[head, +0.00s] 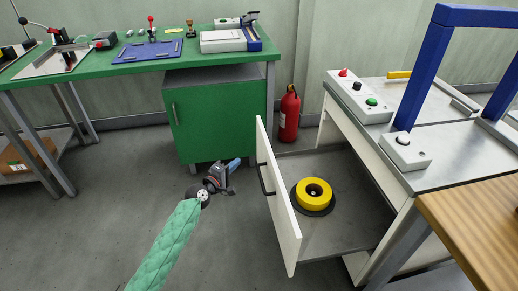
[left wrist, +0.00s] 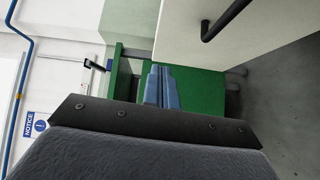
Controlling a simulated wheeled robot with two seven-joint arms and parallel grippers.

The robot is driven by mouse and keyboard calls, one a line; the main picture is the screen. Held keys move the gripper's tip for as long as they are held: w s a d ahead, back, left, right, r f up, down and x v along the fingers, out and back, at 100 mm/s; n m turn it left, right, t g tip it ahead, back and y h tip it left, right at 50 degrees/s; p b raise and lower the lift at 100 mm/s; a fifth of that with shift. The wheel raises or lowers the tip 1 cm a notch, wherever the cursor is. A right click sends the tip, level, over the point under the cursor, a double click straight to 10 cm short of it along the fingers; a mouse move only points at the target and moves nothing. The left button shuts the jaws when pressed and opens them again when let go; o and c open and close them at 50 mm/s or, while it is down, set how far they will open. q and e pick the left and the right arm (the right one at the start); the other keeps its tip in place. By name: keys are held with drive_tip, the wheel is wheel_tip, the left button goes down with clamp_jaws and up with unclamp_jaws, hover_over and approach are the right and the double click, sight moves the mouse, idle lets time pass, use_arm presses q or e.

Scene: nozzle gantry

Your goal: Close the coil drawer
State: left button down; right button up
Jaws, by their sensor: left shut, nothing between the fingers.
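The coil drawer (head: 280,196) is pulled out to the left from under the gantry bench, with its white front panel facing left. A black bar handle (head: 265,179) is on that panel. A yellow coil (head: 313,191) on a dark round base lies inside the drawer. My left gripper (head: 234,164) is shut and empty, left of the drawer front and apart from it. In the left wrist view the blue fingers (left wrist: 158,84) are together, with the white drawer front (left wrist: 245,30) and its handle (left wrist: 224,20) at upper right. My right gripper is not in view.
A green workbench (head: 150,60) with a green cabinet (head: 217,115) stands behind. A red fire extinguisher (head: 289,114) stands on the floor behind the drawer. A wooden tabletop (head: 475,225) is at lower right. The floor left of the drawer is clear.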

use_arm(q)
approach(265, 143)
drive_tip(key=w, duration=0.4)
drive_tip(key=shift+w+d+f+n+p, duration=0.1)
drive_tip(key=shift+w+d+n+p, duration=0.15)
drive_tip(key=shift+d, duration=0.5)
drive_tip(key=shift+w+d+n+p, duration=0.2)
drive_tip(key=shift+w+d, duration=0.15)
drive_tip(key=shift+d, duration=0.4)
drive_tip(key=shift+d, duration=0.15)
